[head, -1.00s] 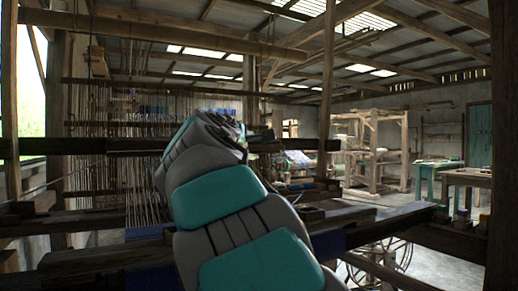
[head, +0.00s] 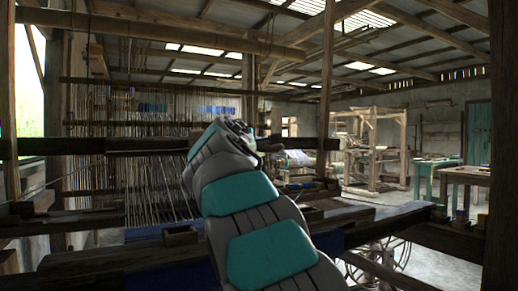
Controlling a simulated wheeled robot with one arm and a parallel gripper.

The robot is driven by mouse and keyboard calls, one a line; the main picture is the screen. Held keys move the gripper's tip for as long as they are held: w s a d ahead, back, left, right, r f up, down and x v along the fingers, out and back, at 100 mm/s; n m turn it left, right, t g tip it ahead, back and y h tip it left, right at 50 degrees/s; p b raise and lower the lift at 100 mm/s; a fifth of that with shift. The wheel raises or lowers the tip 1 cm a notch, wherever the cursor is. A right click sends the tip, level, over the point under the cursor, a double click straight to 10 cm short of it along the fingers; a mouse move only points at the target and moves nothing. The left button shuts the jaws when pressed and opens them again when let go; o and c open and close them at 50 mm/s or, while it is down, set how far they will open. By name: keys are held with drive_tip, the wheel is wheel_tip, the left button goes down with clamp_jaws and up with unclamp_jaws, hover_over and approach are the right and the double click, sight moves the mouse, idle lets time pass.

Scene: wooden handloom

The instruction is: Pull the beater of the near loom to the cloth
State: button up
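The near loom is a dark wooden frame filling the left and middle of the head view. A long dark horizontal bar (head: 150,146), which looks like its beater, crosses in front of the warp threads (head: 155,190). My arm rises from the bottom middle and bends left over the loom, covering part of this bar. Blue cloth (head: 200,272) lies low at the front, partly behind my arm. How far the bar is from the cloth is hard to judge.
A thick front beam (head: 390,220) runs across the lower picture. Upright posts (head: 327,100) stand nearby. A spoked wheel (head: 375,265) is at lower right. A pale second loom (head: 372,150) and a green table (head: 437,172) stand behind, with open floor between.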

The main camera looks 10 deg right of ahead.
clamp_jaws()
idle(1.1)
